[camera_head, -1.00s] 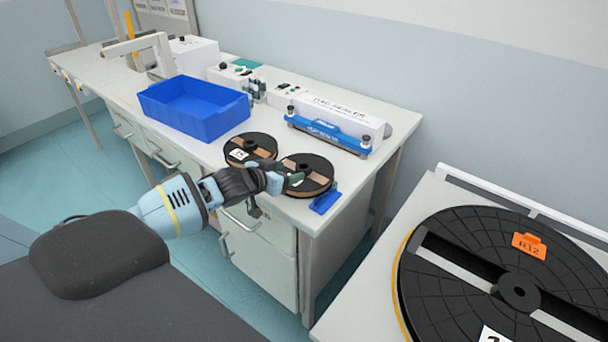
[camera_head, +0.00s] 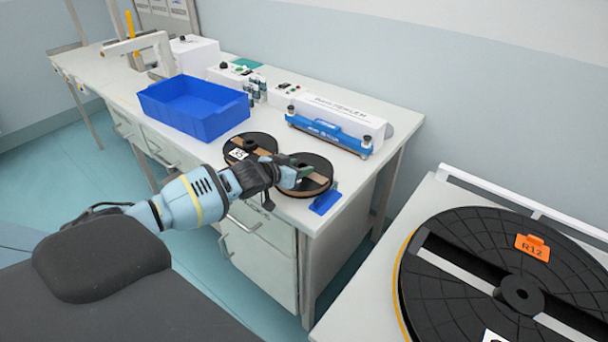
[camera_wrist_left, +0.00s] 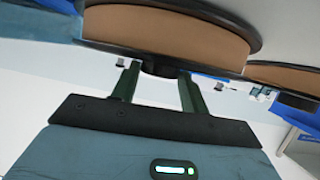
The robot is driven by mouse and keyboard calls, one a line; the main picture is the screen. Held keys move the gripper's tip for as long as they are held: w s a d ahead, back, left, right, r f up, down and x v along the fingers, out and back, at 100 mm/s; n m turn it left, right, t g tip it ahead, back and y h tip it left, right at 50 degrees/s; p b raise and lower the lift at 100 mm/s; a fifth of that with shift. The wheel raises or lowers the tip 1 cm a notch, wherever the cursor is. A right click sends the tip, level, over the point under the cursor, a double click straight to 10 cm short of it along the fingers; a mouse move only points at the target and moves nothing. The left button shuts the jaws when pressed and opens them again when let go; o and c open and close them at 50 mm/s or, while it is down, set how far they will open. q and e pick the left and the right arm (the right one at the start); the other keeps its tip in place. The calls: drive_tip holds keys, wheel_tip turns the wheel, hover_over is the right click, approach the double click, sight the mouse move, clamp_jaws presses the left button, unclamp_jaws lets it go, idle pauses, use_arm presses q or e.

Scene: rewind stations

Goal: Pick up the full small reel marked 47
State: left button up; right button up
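Two small black reels with brown windings lie flat on the bench. The front right reel (camera_head: 319,166) is partly covered by my left gripper (camera_head: 296,169), and I see no readable number on it. That reel's brown winding (camera_wrist_left: 165,35) looks thick. My right gripper is out of view.
A blue bin (camera_head: 195,108) stands left of the reels, and a white and blue sealer (camera_head: 335,125) behind them. A small blue piece (camera_head: 325,202) lies near the bench's front corner. A large black reel with an orange tag (camera_head: 532,246) occupies the right table.

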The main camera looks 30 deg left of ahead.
use_arm(q)
drive_tip(key=c, duration=0.7)
drive_tip(key=shift+r, duration=0.1)
drive_tip(key=shift+c, duration=0.8)
drive_tip(key=shift+r, duration=0.1)
drive_tip(key=shift+r, duration=0.25)
wheel_tip(320, 180, up, 3)
drive_tip(key=shift+r, duration=0.2)
drive_tip(key=s+a, duration=1)
drive_tip(key=s, duration=0.2)
drive_tip(key=shift+a+r+p, duration=0.3)
drive_tip(key=shift+r, duration=0.15)
